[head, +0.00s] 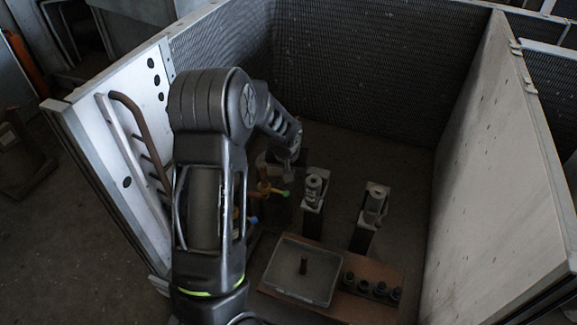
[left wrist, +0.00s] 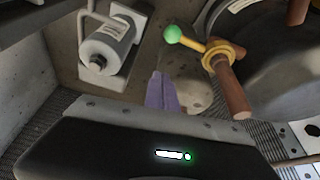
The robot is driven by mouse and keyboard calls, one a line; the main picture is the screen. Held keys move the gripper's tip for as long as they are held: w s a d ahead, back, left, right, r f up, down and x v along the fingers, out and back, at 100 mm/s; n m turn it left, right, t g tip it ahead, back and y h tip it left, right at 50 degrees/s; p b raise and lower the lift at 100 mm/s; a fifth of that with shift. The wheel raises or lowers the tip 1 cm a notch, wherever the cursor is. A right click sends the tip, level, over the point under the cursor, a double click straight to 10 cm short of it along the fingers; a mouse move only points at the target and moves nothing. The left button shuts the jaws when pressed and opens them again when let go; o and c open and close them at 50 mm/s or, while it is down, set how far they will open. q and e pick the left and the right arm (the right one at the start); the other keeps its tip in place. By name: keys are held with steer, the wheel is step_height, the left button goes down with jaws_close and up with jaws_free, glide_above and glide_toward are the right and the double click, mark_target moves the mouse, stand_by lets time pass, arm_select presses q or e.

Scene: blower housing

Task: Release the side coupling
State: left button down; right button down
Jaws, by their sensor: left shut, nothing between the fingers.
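In the left wrist view, a yellow collar (left wrist: 218,54) sits around a brown pipe stub (left wrist: 232,92). A yellow lever from it ends in a green ball (left wrist: 173,34). In the head view, the green ball (head: 285,193) and yellow parts (head: 264,188) show just right of my left forearm. My left gripper (left wrist: 160,90) shows as purple fingers, shut and empty. In the wrist view its tips appear below and left of the lever, apart from the green ball. In the head view its fingertips cannot be made out. My right gripper is in neither view.
Two dark stands with metal cylinders (head: 313,188) (head: 375,200) stand right of the coupling. A grey tray (head: 322,297) holding a brown peg lies in front, beside several dark fittings (head: 380,289). Mesh and panel walls (head: 495,170) enclose the space. Floor at the right is clear.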

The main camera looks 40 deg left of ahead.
mark_target(280, 192)
arm_select(q)
steer(key=shift+s+d+f, duration=0.15)
steer(key=shift+s+d, duration=0.35)
steer(key=shift+s, duration=0.4)
steer(key=shift+s+d+f, duration=0.15)
steer(key=shift+s+d, duration=0.35)
steer(key=shift+s, duration=0.35)
